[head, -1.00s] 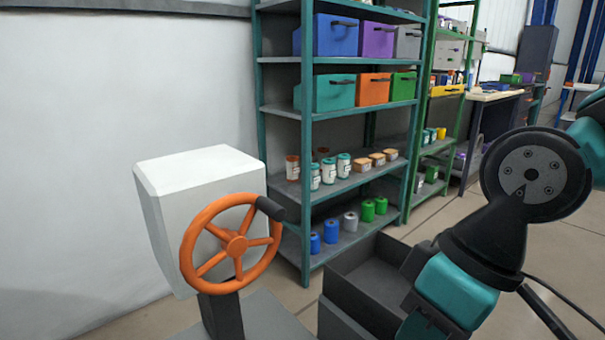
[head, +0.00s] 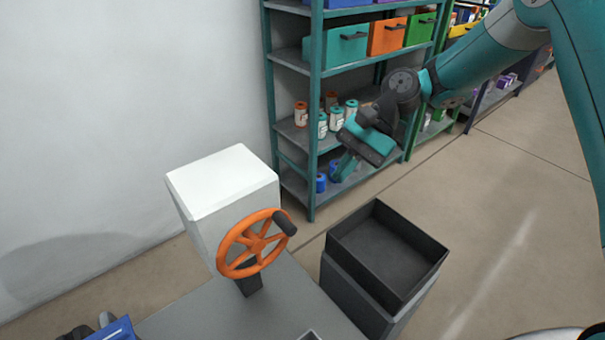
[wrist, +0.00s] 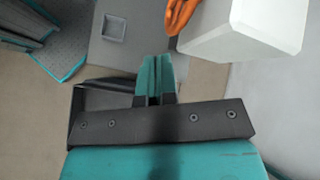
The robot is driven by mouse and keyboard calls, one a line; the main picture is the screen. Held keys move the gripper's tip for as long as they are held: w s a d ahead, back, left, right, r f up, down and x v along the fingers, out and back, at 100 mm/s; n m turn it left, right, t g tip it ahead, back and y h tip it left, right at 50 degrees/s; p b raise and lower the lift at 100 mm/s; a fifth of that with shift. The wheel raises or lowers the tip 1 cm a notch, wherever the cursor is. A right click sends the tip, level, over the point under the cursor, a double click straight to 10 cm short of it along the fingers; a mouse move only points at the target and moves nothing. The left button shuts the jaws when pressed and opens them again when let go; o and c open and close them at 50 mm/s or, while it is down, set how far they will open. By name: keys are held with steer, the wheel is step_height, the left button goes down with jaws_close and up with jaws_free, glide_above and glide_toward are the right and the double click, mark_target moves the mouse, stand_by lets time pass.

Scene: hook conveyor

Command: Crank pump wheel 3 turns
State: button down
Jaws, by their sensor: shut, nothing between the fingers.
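The orange pump wheel (head: 256,244) has spokes and stands upright on a dark post in front of a white box (head: 222,185). Its dark crank handle (head: 285,222) sticks out at the rim's upper right. Part of the wheel shows at the top of the wrist view (wrist: 178,14), beside the white box (wrist: 245,28). My gripper (head: 342,172) is in front of the shelf, to the right of and beyond the wheel, clear of it. In the wrist view its teal fingers (wrist: 155,72) are together with nothing between them.
An open dark bin (head: 385,255) stands right of the wheel. A teal shelf (head: 318,110) with boxes and cans stands behind my gripper. The grey platform (head: 235,315) carries the wheel, with a blue object (head: 116,329) at the lower left. The floor at right is clear.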

steer(key=w+d+f+m+g+y+p, duration=0.2)
steer(key=d+m+p, duration=0.1)
steer(key=m+p, duration=0.35)
steer(key=r+p+x, duration=0.1)
steer(key=p+x, duration=0.1)
steer(key=x, duration=0.4)
steer(key=a+r+p+x, duration=0.1)
steer(key=p+x, duration=0.2)
steer(key=x, duration=0.3)
steer(key=shift+s+a+n, duration=0.35)
steer(key=shift+a+n, duration=0.1)
steer(key=shift+a, duration=0.05)
steer(key=shift+r, duration=0.15)
